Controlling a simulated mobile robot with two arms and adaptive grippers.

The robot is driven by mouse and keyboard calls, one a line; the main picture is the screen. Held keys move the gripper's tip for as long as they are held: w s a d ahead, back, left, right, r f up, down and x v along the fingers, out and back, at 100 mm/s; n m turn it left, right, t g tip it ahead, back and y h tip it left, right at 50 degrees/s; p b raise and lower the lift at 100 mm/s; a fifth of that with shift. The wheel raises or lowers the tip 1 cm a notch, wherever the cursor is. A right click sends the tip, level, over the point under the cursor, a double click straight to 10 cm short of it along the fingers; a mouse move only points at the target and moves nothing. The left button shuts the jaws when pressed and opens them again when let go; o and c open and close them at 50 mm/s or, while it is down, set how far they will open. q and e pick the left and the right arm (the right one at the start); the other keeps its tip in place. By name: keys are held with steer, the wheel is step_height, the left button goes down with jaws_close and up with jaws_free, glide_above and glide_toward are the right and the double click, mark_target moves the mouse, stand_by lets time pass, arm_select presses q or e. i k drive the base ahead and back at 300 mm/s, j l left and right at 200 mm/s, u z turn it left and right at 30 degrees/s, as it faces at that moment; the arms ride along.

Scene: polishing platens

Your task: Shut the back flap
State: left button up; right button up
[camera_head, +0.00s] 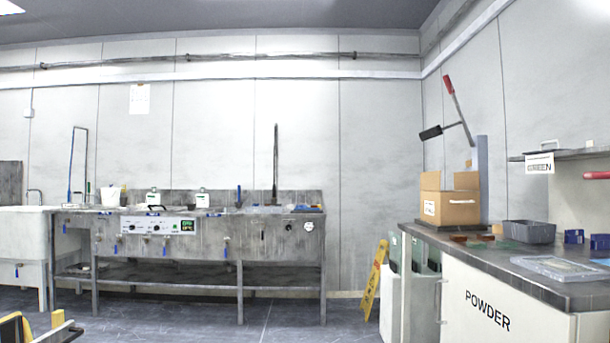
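A brown cardboard box (451,208) stands on the dark bench top at the right, with a white label on its front. Brown panels stand up above its rim: one at the left (430,181) and one at the right (466,181). They look like raised flaps. I cannot tell for certain which is the back flap, and the inside of the box is hidden.
A lever with a red grip (448,84) rises behind the box. A grey bin (529,231) and a clear tray (562,268) share the bench. A yellow floor sign (375,281) leans near the cabinet. Open floor (270,322) lies before the steel sink bench (190,235).

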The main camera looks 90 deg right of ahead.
mark_target(463, 180)
steer(key=z, duration=2.1)
steer(key=i+l+z, duration=0.1)
steer(key=z, duration=0.35)
steer(key=i+z, duration=0.1)
steer(key=z, duration=0.35)
steer(key=i+z, duration=0.15)
steer(key=z, duration=0.25)
steer(key=i+z, duration=0.1)
steer(key=z, duration=0.35)
